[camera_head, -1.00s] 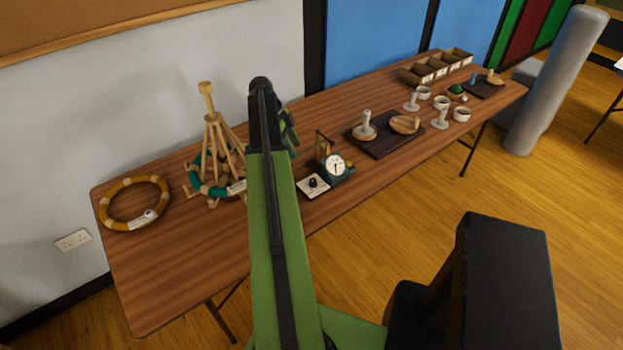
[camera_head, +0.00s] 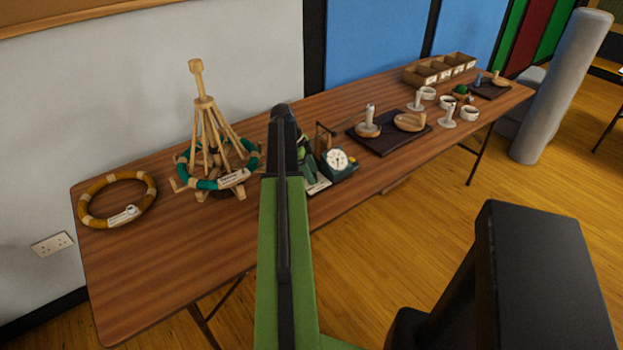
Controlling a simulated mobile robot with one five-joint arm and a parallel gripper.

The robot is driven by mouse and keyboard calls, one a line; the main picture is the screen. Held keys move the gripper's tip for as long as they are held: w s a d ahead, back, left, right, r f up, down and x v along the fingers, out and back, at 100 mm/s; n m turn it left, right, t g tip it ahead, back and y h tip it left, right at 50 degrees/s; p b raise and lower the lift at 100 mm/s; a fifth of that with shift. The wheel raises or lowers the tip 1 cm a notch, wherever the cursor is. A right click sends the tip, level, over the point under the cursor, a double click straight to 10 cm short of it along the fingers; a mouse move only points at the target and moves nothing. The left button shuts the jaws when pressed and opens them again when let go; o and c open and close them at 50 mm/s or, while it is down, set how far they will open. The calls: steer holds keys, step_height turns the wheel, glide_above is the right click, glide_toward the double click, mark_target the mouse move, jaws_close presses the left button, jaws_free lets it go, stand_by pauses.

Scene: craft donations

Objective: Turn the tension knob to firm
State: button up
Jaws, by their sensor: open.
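The black knob is hidden behind my arm. Only the right edge of its pale plate (camera_head: 319,187) shows, just right of my arm on the front part of the wooden table. My gripper (camera_head: 304,155) is mostly hidden by my forearm. Its visible part is just above and beyond the plate, close to the left side of a dark green device with a round white dial (camera_head: 337,160). The gripper is open; I cannot tell whether it touches the knob. The knob's setting cannot be seen.
A wooden stand (camera_head: 204,115) with a teal ring (camera_head: 207,185) is left of my arm. A yellow-brown ring (camera_head: 88,213) lies at the far left. A dark tray (camera_head: 392,142), white cups (camera_head: 470,113) and divided boxes (camera_head: 420,77) stand to the right. The front left tabletop is clear.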

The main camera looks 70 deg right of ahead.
jaws_close()
